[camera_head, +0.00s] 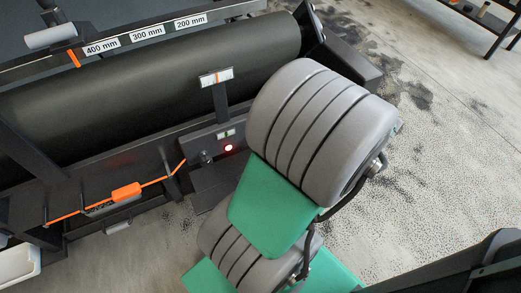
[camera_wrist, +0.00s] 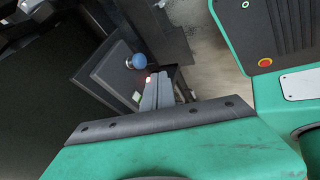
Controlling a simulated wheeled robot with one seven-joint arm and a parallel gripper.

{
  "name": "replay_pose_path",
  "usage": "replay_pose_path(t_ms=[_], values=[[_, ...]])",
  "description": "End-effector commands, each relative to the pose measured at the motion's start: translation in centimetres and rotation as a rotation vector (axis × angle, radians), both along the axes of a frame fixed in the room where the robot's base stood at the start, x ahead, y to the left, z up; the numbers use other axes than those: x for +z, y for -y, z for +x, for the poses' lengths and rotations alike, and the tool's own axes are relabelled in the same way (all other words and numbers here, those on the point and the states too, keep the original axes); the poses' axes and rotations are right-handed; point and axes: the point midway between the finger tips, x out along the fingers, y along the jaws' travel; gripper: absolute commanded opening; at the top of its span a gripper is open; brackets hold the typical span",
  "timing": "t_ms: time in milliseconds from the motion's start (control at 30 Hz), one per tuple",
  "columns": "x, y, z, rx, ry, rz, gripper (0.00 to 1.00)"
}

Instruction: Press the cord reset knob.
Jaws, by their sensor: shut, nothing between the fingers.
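In the wrist view a round blue knob (camera_wrist: 137,62) stands out from a dark panel (camera_wrist: 112,80). A small red light (camera_wrist: 148,79) glows close to it. My gripper (camera_wrist: 159,78) has its grey fingers together and empty, just beside the red light and below and right of the knob. Whether they touch the panel I cannot tell. In the head view the red light (camera_head: 228,148) and a small dark knob (camera_head: 206,157) show on the machine's side. An orange cord (camera_head: 70,214) runs along the lower left, with an orange block (camera_head: 126,192) on it. My arm hides my gripper there.
A long dark roller (camera_head: 150,95) lies across the machine, under a rail with millimetre labels (camera_head: 147,33). A small upright post with a white plate (camera_head: 216,77) stands above the red light. Speckled floor (camera_head: 430,150) is open to the right. A dark table (camera_head: 490,20) stands at the upper right.

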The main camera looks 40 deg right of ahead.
Motion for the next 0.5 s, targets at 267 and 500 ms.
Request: replay_pose_path(t_ms=[267,500], values=[[-0.7,-0.3,0.5,0.003,-0.001,0.002,0.0],[-4.6,-1.2,2.9,0.007,-0.003,0.005,0.0]])
